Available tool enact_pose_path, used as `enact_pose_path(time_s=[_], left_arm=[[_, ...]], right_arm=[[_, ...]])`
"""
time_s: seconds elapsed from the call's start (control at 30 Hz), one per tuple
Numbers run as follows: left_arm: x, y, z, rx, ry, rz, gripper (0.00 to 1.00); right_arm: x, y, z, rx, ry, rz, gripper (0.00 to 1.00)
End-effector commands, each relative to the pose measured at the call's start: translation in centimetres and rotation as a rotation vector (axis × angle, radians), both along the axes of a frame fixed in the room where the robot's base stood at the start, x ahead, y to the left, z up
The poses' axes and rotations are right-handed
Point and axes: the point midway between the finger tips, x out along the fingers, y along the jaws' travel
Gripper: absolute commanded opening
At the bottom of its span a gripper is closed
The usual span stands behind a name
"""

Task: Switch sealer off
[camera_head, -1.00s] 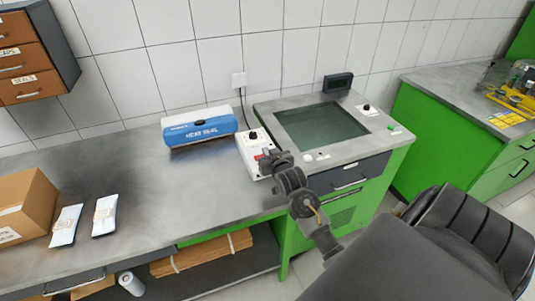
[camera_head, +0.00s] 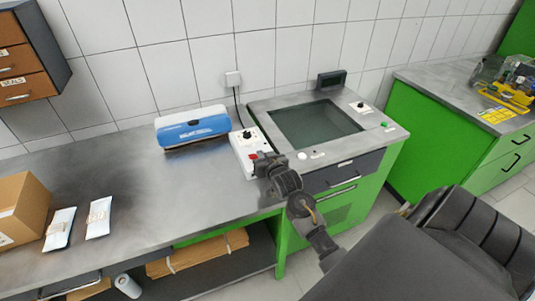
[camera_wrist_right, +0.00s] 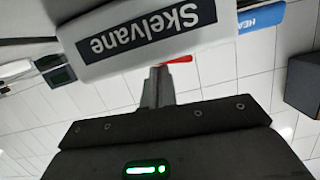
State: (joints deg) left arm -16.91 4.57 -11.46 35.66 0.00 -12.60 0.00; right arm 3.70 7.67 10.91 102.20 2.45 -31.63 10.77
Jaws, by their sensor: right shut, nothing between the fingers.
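The blue and white sealer (camera_head: 193,130) lies on the grey worktop with its lid down. To its right is the white control box (camera_head: 239,147) with a black knob (camera_head: 247,134) on top and a red switch (camera_head: 253,156) near its front end. My right gripper (camera_head: 262,162) is at the front end of the box, close to the red switch. In the right wrist view the shut, empty fingers (camera_wrist_right: 158,82) are just by the box's Skelvane label (camera_wrist_right: 148,32), and a red edge (camera_wrist_right: 180,59) shows beside them. Contact cannot be told. My left gripper is out of view.
A glass-topped bench unit (camera_head: 316,125) stands right of the box. A cable runs from the wall socket (camera_head: 233,79) towards the box. White pouches (camera_head: 98,218) and a cardboard box (camera_head: 22,205) lie at left. The worktop between is free.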

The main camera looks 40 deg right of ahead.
Motion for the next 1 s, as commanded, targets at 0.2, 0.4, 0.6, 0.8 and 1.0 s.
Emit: enact_pose_path(time_s=[0.2, 0.4, 0.6, 0.8, 1.0], left_arm=[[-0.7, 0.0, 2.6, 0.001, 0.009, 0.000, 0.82], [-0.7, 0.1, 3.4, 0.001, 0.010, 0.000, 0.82], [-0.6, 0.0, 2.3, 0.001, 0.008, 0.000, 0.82], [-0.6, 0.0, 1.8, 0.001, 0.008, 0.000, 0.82], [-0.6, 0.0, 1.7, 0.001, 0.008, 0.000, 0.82]], right_arm=[[0.0, -0.3, 2.5, 0.000, 0.001, 0.002, 0.00], [-1.5, -0.1, 3.7, 0.000, 0.000, 0.008, 0.00], [-5.6, 0.9, 4.9, 0.001, -0.001, 0.008, 0.00], [-8.3, 1.5, 5.7, 0.001, 0.000, 0.007, 0.00], [-9.3, 1.7, 6.1, 0.001, -0.001, 0.007, 0.00]])
